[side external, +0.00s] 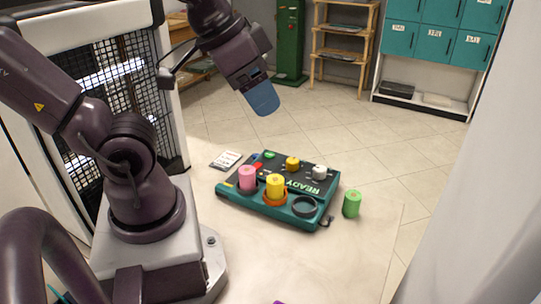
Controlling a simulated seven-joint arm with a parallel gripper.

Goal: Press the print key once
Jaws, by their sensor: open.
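A dark green console (265,207) with a "READY" label lies on the pale surface in the middle of the side external view. On it are a small green key (270,155), a red patch (257,167), an orange-yellow knob (292,163) and a white knob (320,172). I cannot read which of these is the print key. My gripper (262,100), with blue fingers, is in the air above and behind the console, touching nothing. It is open and empty; the gap between its fingers is hard to see from here.
A pink spool (247,178) and a yellow spool (275,187) stand in front holders of the console; a dark ring holder (304,207) is empty. A green spool (352,204) stands right of the console. A printed card (226,160) lies to its left.

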